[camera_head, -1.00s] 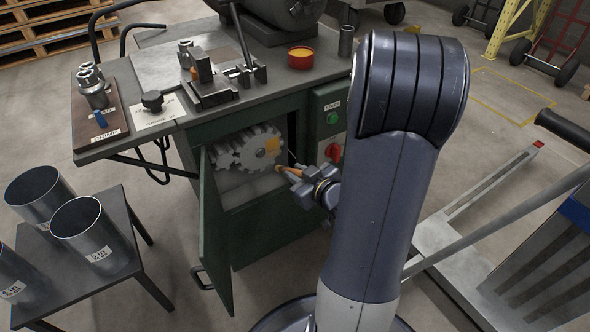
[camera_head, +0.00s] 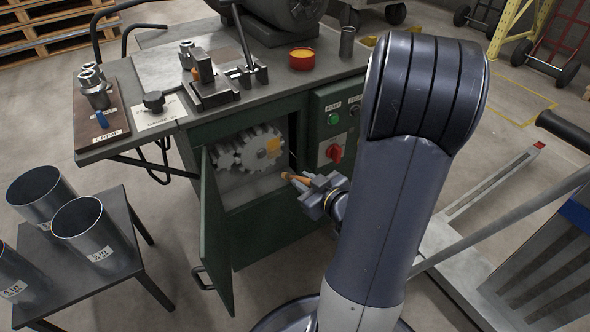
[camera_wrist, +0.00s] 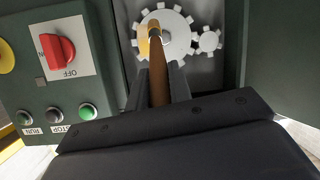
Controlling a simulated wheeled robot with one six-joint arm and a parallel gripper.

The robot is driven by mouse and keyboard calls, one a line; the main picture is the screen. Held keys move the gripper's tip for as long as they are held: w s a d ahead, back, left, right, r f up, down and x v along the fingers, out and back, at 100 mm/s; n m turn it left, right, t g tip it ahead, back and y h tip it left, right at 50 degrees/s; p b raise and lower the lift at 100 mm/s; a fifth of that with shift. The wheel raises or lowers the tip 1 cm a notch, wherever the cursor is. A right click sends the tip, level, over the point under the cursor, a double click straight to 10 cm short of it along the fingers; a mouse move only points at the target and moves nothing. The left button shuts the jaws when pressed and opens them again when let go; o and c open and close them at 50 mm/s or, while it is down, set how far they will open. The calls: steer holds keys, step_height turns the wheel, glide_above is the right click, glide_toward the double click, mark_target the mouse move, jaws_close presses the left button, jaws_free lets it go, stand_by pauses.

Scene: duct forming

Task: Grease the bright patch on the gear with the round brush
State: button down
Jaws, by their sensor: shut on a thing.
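The large grey gear (camera_head: 238,152) sits inside the open cabinet, with an amber-yellow patch (camera_head: 273,147) on its right side. In the wrist view the gear (camera_wrist: 179,38) is ahead, its patch (camera_wrist: 144,42) on the left. My gripper (camera_head: 307,186) is shut on the brush's wooden handle (camera_wrist: 160,88), just outside the cabinet opening, right of and below the patch. The brush (camera_head: 295,179) points toward the gear and appears apart from it in the head view. In the wrist view the brush head overlaps the gear, and its bristles are hard to make out.
A smaller gear (camera_wrist: 208,41) meshes beside the large one. The cabinet door (camera_head: 215,235) hangs open on the left. A control panel (camera_head: 335,125) with a red knob (camera_head: 334,153) is close to my gripper. A red tin (camera_head: 302,58) of yellow stuff stands on the bench.

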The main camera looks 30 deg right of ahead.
mark_target(298, 177)
steer(key=shift+w, duration=0.1)
stand_by(0.3)
steer(key=shift+w+a, duration=0.15)
steer(key=shift+w, duration=4.25)
steer(key=shift+s, duration=3)
